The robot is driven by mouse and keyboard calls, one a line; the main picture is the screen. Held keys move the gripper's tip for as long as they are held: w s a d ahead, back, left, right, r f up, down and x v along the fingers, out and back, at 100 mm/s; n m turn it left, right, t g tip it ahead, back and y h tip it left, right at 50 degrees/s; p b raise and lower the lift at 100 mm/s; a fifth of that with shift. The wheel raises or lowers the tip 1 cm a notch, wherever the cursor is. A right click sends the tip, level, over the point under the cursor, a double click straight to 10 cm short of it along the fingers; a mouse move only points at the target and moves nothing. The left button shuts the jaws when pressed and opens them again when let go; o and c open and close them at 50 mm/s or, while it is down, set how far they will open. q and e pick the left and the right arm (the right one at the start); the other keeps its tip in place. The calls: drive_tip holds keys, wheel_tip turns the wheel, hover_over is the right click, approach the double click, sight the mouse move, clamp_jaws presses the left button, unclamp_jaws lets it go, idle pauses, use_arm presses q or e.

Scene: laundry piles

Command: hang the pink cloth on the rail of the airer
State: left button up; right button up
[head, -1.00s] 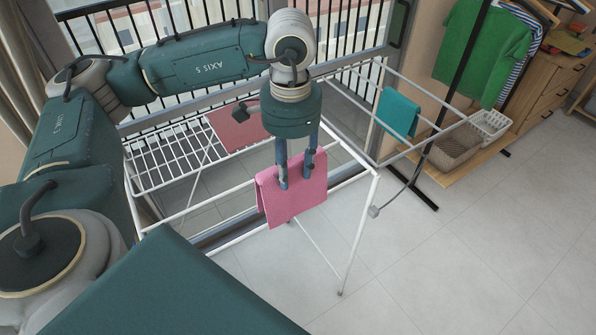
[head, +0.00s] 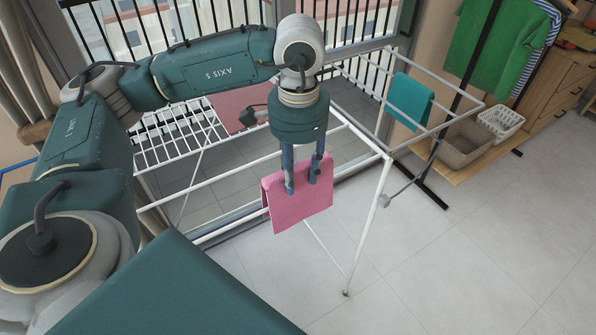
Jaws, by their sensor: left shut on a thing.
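The pink cloth (head: 302,212) hangs folded from my left gripper (head: 302,186), with a sliver of its back layer showing at the left. The gripper's two fingers are shut on its upper part. The cloth is at the front rail of the white airer (head: 367,224). The rail runs in from both sides and is hidden behind the cloth. The cloth's top edge appears above the rail line and its lower edge below it. I cannot tell whether it touches the rail. My right gripper is not in view.
A teal cloth (head: 409,101) hangs on the airer's right wing, and a dull red cloth (head: 240,108) lies on its far left part. A wicker basket (head: 466,144) and a white basket (head: 500,123) stand right, under a green shirt (head: 497,48). The floor (head: 450,260) at front right is clear.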

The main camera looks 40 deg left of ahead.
sight(298, 191)
use_arm(q)
drive_tip(key=shift+f+b, duration=2.6)
drive_tip(key=shift+f, duration=0.35)
drive_tip(key=o, duration=1.3)
wheel_tip(298, 191, up, 12)
drive_tip(key=shift+r, duration=0.1)
drive_tip(key=shift+d, duration=0.1)
